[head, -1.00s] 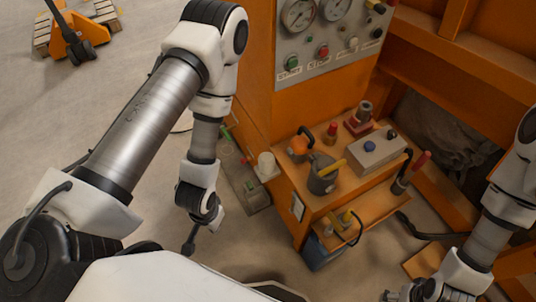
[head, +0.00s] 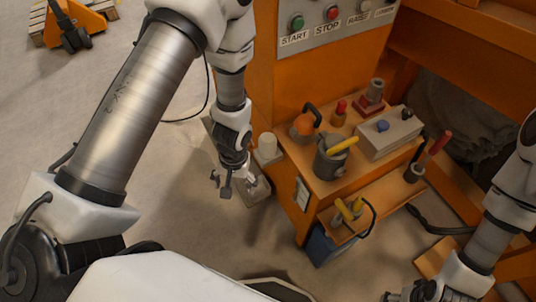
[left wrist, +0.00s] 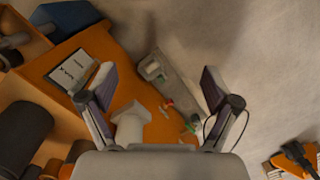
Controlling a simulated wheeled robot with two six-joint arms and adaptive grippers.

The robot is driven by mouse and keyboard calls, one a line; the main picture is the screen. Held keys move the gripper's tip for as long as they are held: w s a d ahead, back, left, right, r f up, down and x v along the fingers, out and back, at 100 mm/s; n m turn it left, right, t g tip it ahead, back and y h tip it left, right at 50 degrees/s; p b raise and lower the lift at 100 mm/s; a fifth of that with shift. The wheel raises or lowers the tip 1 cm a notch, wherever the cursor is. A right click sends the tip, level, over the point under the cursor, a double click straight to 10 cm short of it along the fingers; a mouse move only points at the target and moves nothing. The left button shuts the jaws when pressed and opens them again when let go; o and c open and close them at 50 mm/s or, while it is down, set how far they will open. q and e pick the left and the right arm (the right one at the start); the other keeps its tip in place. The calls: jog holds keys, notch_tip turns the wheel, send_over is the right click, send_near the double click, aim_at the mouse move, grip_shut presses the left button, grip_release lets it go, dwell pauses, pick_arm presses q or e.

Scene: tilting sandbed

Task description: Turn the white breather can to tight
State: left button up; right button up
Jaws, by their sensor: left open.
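The white breather can (head: 267,144) is a small pale cylinder beside the left side of the orange cabinet in the head view. In the left wrist view the white can (left wrist: 130,124) shows low, just right of the left-hand finger and apart from it as far as I can see. My left gripper (head: 221,184) is open and empty, below and left of the can in the head view. Its two spread fingers (left wrist: 158,90) frame the left wrist view. My right gripper (head: 408,294) is only partly in view at the bottom edge, and its jaws are unclear.
The orange cabinet (head: 294,222) carries a grey pot (head: 330,162), a grey box (head: 388,134) and an orange-capped item (head: 302,126). A grey floor plate (left wrist: 170,85) has small red and green fittings near it.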

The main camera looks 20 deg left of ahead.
aim_at(267, 139)
pick_arm(q)
jog(key=w+t+b, duration=0.2)
jog(key=w+b, duration=0.4)
jog(key=w+t+b, duration=0.2)
jog(key=w+b, duration=0.4)
jog(key=w+d+t+b, duration=0.1)
jog(key=w+b, duration=0.5)
jog(key=shift+w+m+t+y, duration=0.1)
jog(key=shift+m+t+y, duration=0.2)
jog(key=shift+t+y, duration=0.1)
jog(key=shift+w+b, duration=0.1)
jog(key=shift+b, duration=0.2)
jog(key=b+x, duration=0.3)
jog(key=x, duration=0.4)
jog(key=shift+w+b, duration=0.15)
jog(key=shift+b, duration=0.25)
jog(key=c, duration=1.1)
pick_arm(e)
notch_tip(267, 139, down, 26)
jog(key=shift+r, duration=0.15)
